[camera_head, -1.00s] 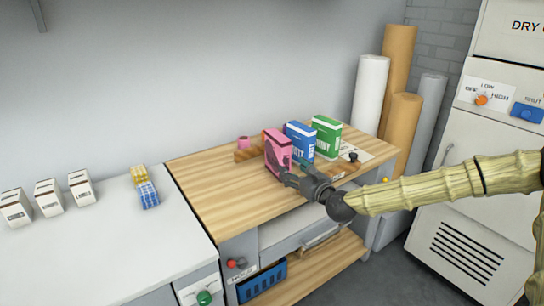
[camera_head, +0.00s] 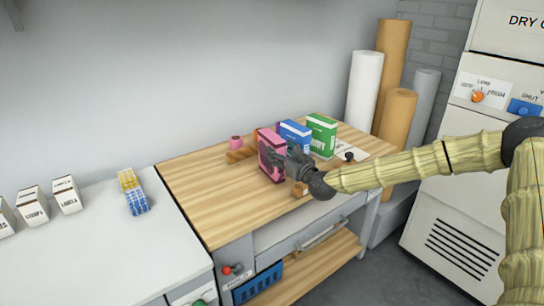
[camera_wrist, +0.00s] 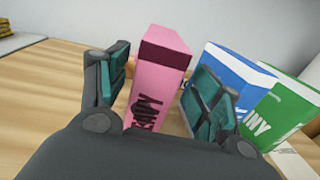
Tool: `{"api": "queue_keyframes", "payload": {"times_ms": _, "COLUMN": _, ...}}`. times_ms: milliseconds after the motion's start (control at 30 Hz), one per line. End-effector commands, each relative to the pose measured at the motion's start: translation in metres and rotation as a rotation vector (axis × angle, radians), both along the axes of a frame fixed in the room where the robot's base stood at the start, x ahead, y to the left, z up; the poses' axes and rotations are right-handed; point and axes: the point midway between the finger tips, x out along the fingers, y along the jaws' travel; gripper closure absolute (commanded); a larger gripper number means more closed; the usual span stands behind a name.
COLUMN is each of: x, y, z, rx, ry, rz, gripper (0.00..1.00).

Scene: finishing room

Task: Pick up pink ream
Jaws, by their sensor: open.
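The pink ream (camera_head: 270,155) stands upright on the wooden bench, at the left end of a row of reams. In the wrist view the pink ream (camera_wrist: 158,75) stands between the two teal-padded fingers. My gripper (camera_head: 284,160) is open at the ream, and it also shows in the wrist view (camera_wrist: 158,85) with one finger on each side. The left finger is close to the ream's left side. A gap shows on the right. I cannot tell whether either finger touches it. The gripper hides part of the ream in the head view.
A blue ream (camera_head: 295,135) and a green ream (camera_head: 322,135) stand just right of the pink one. Paper rolls (camera_head: 364,90) stand at the bench's right end. The bench's left part (camera_head: 205,190) is clear.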

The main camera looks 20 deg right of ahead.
Motion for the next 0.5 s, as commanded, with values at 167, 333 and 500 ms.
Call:
{"api": "queue_keyframes", "payload": {"times_ms": 167, "x": 0.015, "y": 0.006, "z": -0.001, "rx": -0.002, "ry": 0.000, "rz": -0.001, "gripper": 0.35}}
{"api": "queue_keyframes", "payload": {"times_ms": 333, "x": 0.032, "y": 0.012, "z": -0.004, "rx": -0.002, "ry": 0.001, "rz": -0.002, "gripper": 0.35}}
{"api": "queue_keyframes", "payload": {"times_ms": 500, "x": 0.043, "y": 0.014, "z": -0.004, "rx": -0.001, "ry": 0.001, "rz": -0.002, "gripper": 0.35}}
